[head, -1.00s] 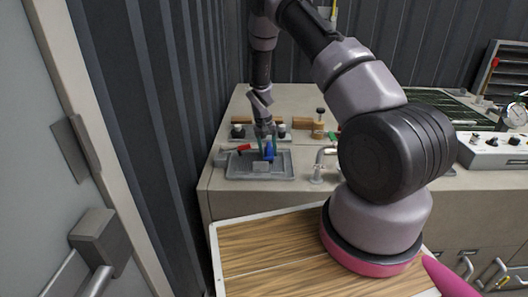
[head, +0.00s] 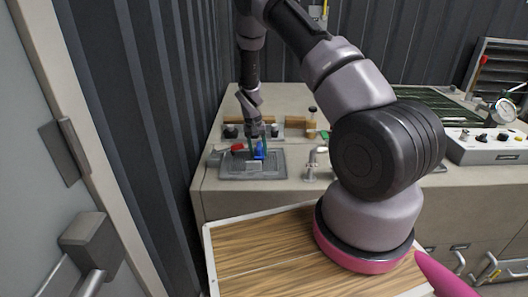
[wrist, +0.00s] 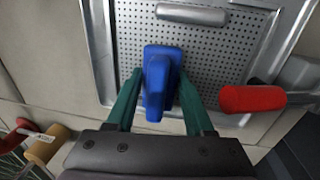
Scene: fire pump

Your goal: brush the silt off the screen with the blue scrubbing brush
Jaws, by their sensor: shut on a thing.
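The blue scrubbing brush (wrist: 160,82) is between the two teal fingers of my gripper (wrist: 157,100), which is shut on it. In the head view the brush (head: 260,150) and my gripper (head: 256,146) are over the grey metal tray at the left of the bench. A perforated metal plate (wrist: 225,45) lies beyond and beneath the brush in the wrist view. I cannot tell if the brush touches it. I cannot make out silt. A dark green ribbed panel (head: 435,108) lies at the back right; I cannot tell which of the two is the screen.
A red-handled tool (wrist: 252,99) lies right of the brush in the wrist view. The grey tray (head: 235,175) has a raised rim. A tap (head: 312,165) stands to its right. Wooden blocks and dark knobs are behind it. A ribbed wall (head: 165,110) is close on the left.

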